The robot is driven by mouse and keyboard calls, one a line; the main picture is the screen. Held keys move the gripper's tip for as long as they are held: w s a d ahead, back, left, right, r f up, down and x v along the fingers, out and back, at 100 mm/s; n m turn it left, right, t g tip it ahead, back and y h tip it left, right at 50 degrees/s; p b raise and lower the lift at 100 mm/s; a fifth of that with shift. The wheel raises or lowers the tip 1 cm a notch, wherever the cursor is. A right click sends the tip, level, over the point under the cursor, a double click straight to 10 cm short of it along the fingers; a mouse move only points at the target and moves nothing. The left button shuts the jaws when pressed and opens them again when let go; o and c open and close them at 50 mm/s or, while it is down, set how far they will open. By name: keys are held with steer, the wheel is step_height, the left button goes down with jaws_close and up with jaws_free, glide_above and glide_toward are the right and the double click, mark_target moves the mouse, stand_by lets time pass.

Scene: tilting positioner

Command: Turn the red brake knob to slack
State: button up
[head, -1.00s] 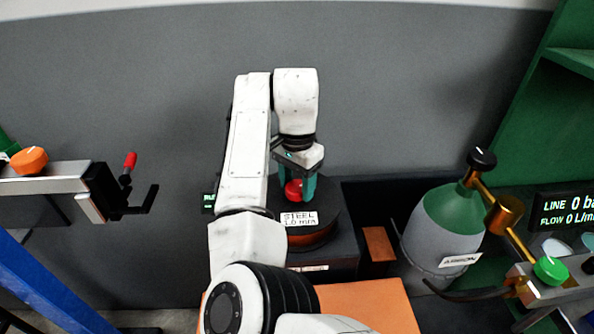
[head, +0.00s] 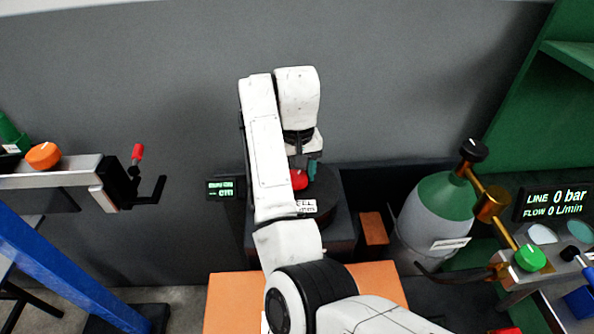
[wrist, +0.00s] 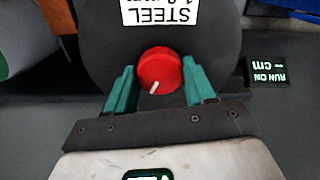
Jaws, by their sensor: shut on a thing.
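The red brake knob (wrist: 159,71) sits on top of the dark round spool (wrist: 100,45), which bears a white STEEL label. A white mark on the knob points down and slightly left in the wrist view. My gripper (wrist: 160,68) has its teal fingers on either side of the knob and is shut on it. In the head view the knob (head: 299,180) is partly hidden by my arm, and only part of my gripper (head: 307,170) shows. The spool (head: 325,200) is partly covered too.
A small green-lit display (head: 226,188) stands left of the spool. An orange block (head: 374,228) and a grey-green gas cylinder (head: 440,215) are to the right. A crank with a red handle (head: 138,152) is at left. A grey wall (head: 400,80) stands behind.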

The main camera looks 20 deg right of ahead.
steer(key=n, duration=0.5)
steer(key=shift+n, duration=0.3)
stand_by(0.4)
steer(key=o, duration=1.1)
steer(key=shift+c, duration=0.2)
step_height(320, 180, up, 11)
steer(key=shift+f, duration=0.15)
